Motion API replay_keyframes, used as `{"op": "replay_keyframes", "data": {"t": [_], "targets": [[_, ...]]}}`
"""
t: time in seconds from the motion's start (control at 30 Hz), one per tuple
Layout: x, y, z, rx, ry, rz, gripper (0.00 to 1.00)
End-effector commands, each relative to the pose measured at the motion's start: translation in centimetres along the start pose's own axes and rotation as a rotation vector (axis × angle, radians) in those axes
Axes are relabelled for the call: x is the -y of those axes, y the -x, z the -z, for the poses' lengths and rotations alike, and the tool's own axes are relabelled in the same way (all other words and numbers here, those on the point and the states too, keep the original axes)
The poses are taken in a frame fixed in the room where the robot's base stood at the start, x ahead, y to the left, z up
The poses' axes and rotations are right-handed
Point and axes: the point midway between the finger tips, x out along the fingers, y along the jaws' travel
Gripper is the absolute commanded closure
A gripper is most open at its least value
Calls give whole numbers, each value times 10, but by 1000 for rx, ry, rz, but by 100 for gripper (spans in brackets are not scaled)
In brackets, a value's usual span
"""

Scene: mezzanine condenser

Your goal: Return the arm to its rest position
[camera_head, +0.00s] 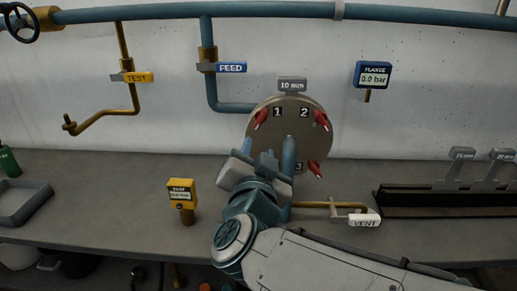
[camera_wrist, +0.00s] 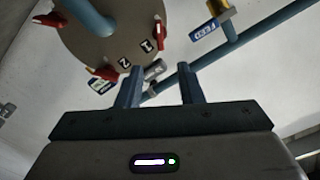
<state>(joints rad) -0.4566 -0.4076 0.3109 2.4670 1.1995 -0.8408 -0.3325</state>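My arm reaches up from the bottom of the head view, with my gripper (camera_head: 262,158) in front of the lower left of a round flange plate (camera_head: 291,103). In the wrist view my gripper (camera_wrist: 160,84) has its two fingers apart, with nothing between them. The flange plate (camera_wrist: 92,32) is at the upper left there. It carries red clamps (camera_head: 321,121) beside the numbers 1, 2 and 3. The lower left of the plate is hidden by my gripper and a blue pipe (camera_head: 288,158).
A FEED valve (camera_head: 231,68) and a TEST valve (camera_head: 139,77) hang on pipes at the left. A VENT handle (camera_head: 364,220) stands right of my arm. A yellow pump box (camera_head: 182,194) is on the bench, with a grey tray (camera_head: 22,203) farther left. A black rack (camera_head: 440,203) is at right.

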Motion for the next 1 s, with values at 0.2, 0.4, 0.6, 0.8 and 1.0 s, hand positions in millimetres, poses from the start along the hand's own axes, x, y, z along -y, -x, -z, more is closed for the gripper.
{"op": "replay_keyframes", "data": {"t": [0.2,0.4,0.6,0.8,1.0], "targets": [[7,-9,1,84,30,55,66],[4,-18,-9,308,127,134,66],[-27,-8,-23,577,245,122,66],[-84,21,-26,866,354,4,66],[-147,66,-13,1125,430,-185,66]]}}
